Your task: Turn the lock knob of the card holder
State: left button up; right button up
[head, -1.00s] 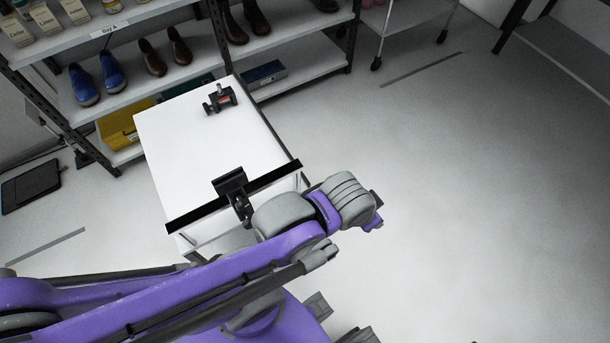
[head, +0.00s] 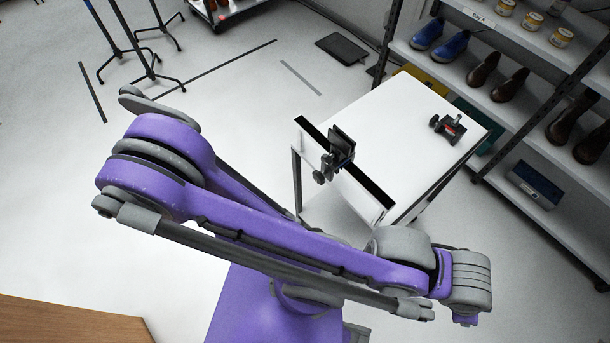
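A black holder (head: 341,143) with a tilted flat plate is fixed on a black rail along the near edge of a white table. A dark round knob (head: 319,177) sticks out from its near side, over the table edge. A second small black device (head: 447,127) with a red label and round knobs stands farther back on the table. I cannot tell for certain which of the two is the card holder. My purple and grey arm crosses in front of the table, with its grey end segment at the lower right. No gripper fingers show, and neither gripper touches either device.
The white table (head: 400,140) has a clear top between the devices. Shelves (head: 520,125) with shoes and jars stand behind it on the right. Dark stands (head: 145,55) are at the upper left. A wooden surface (head: 70,322) is at the lower left. Much floor is free.

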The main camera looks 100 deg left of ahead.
aim_at(327, 160)
jog(key=i+u, duration=0.1)
jog(key=u, duration=0.3)
jog(key=i+u, duration=0.1)
jog(key=u, duration=0.35)
jog(key=l+u, duration=0.15)
jog(key=u, duration=0.25)
jog(key=i+l+u, duration=0.1)
jog(key=u, duration=0.35)
jog(key=i+u, duration=0.1)
jog(key=u, duration=0.3)
jog(key=l+u, duration=0.15)
jog(key=u, duration=0.3)
jog(key=i+l+u, duration=0.1)
jog(key=u, duration=0.3)
jog(key=l+u, duration=0.15)
jog(key=u, duration=0.25)
jog(key=i+l+u, duration=0.1)
jog(key=u, duration=0.25)
jog(key=l+u, duration=0.35)
jog(key=i+l+u, duration=0.1)
jog(key=u, duration=0.25)
